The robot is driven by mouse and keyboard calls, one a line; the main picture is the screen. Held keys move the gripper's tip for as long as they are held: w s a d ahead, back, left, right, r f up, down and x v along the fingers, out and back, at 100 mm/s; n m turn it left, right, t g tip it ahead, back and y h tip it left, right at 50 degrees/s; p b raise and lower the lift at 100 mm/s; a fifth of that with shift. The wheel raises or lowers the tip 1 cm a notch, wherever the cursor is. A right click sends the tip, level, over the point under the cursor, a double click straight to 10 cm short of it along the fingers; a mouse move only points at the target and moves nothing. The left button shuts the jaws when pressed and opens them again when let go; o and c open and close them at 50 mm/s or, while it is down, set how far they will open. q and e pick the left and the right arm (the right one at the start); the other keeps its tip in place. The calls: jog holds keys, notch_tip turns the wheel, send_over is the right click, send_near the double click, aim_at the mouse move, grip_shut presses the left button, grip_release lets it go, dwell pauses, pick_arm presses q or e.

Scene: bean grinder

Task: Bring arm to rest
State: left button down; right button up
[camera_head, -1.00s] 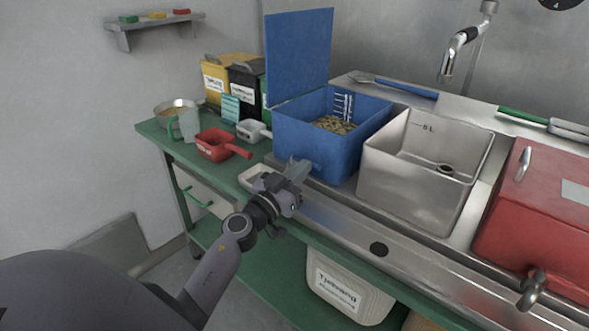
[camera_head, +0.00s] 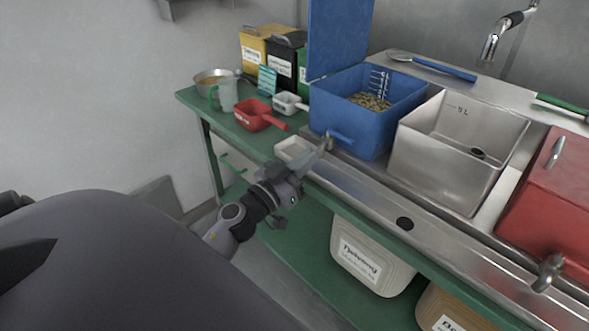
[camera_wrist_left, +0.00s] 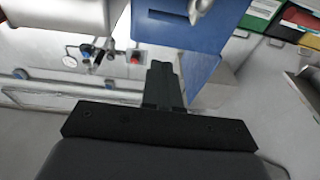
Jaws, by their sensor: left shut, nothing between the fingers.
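My left gripper (camera_head: 322,148) is shut and empty in the head view, in front of the blue bin (camera_head: 355,138) at the counter's front edge. Its fingertips appear close to the bin's front tap, but I cannot tell whether they touch. In the left wrist view the shut fingers (camera_wrist_left: 162,72) point up the picture, with the blue bin (camera_wrist_left: 180,25) beyond them. My right gripper is not in view.
A green table (camera_head: 200,98) holds a red scoop (camera_head: 255,117), a white scoop (camera_head: 290,103) and a small white tray (camera_head: 292,147). A steel sink bin (camera_head: 440,165) and red bin (camera_head: 555,205) stand to the right. A labelled tub (camera_head: 365,262) sits below.

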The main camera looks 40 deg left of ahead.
pick_arm(q)
jog(key=s, duration=0.3)
jog(key=shift+a+f, duration=0.1)
jog(key=shift+f, duration=0.2)
jog(key=s+d+f+m+g+p, duration=0.1)
jog(key=s+d+f+g, duration=0.4)
jog(key=f, duration=0.5)
jog(key=s+d+f+g+h+p, duration=0.1)
jog(key=s+d+f+g, duration=0.3)
jog(key=s+d+f, duration=0.6)
jog(key=shift+s+m+g+p, duration=0.4)
jog(key=shift+s, duration=0.3)
jog(key=shift+a, duration=0.1)
